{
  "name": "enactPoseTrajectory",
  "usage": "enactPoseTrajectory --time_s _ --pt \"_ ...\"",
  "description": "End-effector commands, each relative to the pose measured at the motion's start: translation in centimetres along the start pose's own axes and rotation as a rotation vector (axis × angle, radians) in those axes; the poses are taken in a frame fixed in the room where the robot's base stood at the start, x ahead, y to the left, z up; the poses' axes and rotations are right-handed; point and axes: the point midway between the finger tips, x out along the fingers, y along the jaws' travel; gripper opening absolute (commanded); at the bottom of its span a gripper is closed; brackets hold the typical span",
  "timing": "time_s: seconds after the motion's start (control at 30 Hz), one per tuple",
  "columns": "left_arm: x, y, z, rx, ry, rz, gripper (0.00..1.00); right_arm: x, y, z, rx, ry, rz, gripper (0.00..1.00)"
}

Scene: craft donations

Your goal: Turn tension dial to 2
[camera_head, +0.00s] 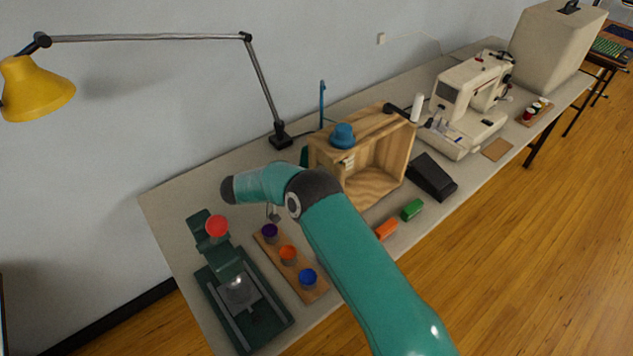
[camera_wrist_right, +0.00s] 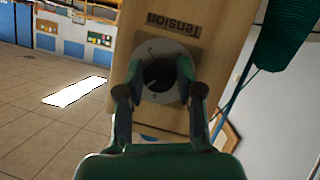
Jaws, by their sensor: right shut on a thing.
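In the right wrist view, the tension dial (camera_wrist_right: 160,73) is a dark knob on a pale round plate, set on a wooden panel (camera_wrist_right: 157,112) with the word "Tension" upside down above it. My right gripper (camera_wrist_right: 160,92) has one finger on each side of the dial and is shut on it. The dial's marks and setting are too small to read. In the head view, my teal right arm reaches in from the lower right; its gripper and the dial cannot be made out there. My left gripper is not in view.
A green press (camera_head: 230,262) and a rack of coloured pots (camera_head: 320,290) are at the left. A black pedal (camera_head: 432,176) and sewing machine (camera_head: 465,105) are right of the box.

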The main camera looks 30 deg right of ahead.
Motion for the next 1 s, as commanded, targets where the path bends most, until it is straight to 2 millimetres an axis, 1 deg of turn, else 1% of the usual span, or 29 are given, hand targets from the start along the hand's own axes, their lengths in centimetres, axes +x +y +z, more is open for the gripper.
enactPoseTrajectory --time_s 0.03,0.27,0.47,0.77,1.0 --pt "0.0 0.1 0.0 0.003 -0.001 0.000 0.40 0.6 0.1 -0.3 0.002 0.000 0.001 0.01" --pt "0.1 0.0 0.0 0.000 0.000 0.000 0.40 0.1 0.0 -0.1 0.017 0.001 -0.009 0.01" --pt "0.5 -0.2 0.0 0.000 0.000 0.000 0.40 0.0 -0.1 -0.1 0.079 -0.003 -0.038 0.01" --pt "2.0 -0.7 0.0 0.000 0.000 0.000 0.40 0.1 0.0 0.0 0.278 -0.016 -0.127 0.01" --pt "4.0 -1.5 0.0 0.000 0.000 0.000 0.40 0.1 0.0 0.2 0.486 -0.030 -0.217 0.01"
